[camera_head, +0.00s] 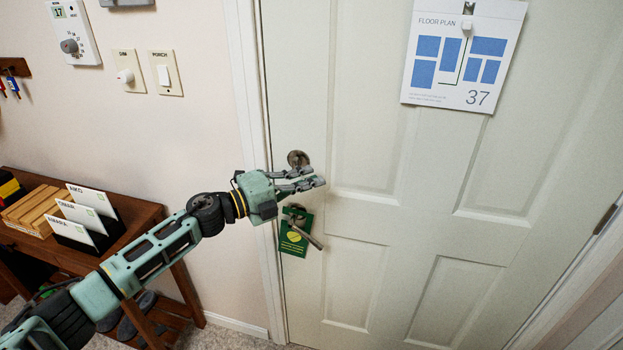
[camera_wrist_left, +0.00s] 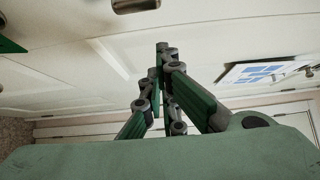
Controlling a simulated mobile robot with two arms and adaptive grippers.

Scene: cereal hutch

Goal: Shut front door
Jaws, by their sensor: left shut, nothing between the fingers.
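The white panelled front door (camera_head: 390,220) fills the right of the head view. Its left edge lies along the frame, with no clear gap showing. A round lock (camera_head: 298,158) sits on the door near that edge. A lever handle (camera_head: 308,235) is below it, with a green tag (camera_head: 294,232) hanging there. My left gripper (camera_head: 318,181) is shut and empty in front of the door, between the lock and the handle. Whether it touches the door I cannot tell. In the left wrist view its closed fingers (camera_wrist_left: 162,50) point toward the door panels. My right gripper is not in view.
A floor plan sheet (camera_head: 463,55) hangs on the door. A wooden side table (camera_head: 135,215) with a letter rack (camera_head: 88,215) stands at the left wall. Light switches (camera_head: 166,73) and a thermostat (camera_head: 72,32) are on the wall above.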

